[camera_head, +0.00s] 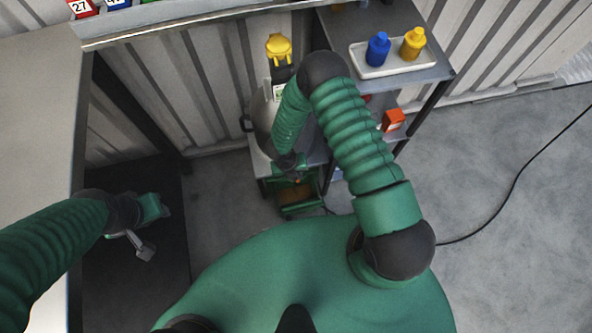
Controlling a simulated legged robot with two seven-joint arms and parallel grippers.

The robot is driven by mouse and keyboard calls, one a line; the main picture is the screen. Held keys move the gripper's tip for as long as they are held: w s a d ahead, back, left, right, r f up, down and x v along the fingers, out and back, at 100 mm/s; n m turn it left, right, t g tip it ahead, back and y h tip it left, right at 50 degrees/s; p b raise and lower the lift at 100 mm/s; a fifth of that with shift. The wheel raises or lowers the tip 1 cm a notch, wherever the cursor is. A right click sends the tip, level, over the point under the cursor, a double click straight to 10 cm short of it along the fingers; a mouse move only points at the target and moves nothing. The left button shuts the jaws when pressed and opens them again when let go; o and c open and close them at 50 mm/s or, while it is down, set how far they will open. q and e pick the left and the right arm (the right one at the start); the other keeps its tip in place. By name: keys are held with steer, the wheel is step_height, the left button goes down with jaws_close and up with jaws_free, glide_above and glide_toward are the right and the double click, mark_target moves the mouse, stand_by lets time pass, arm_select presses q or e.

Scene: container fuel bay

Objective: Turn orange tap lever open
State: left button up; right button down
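A grey metal tank (262,125) stands on a low stand in the middle, partly behind my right arm. My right arm bends over it, and my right gripper (297,174) points down at the tank's lower front. A small orange-brown patch shows at the gripper's tip; I cannot tell whether it is the tap lever. The tap itself is hidden by the gripper, and its fingers are too small to read. A green tray (287,211) with a brown inside sits below. My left gripper (146,247) hangs at the left, away from the tank; its finger opening is unclear.
At right, a shelf (437,72) carries a white tray (366,71) with a blue bottle (377,50) and a yellow bottle (413,44). An orange box (393,120) is lower. A pale bench (38,110) stands left. Floor at right holds a black cable (512,185).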

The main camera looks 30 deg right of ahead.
steer(key=c, duration=1.3)
jaws_free()
steer(key=shift+w+a, duration=0.1)
steer(key=shift+c, duration=0.2)
steer(key=a+r+p, duration=0.3)
steer(key=r+p, duration=0.2)
steer(key=r, duration=1.1)
steer(key=shift+w+r+p, duration=0.25)
steer(key=shift+w+p, duration=0.1)
steer(key=shift+w, duration=0.05)
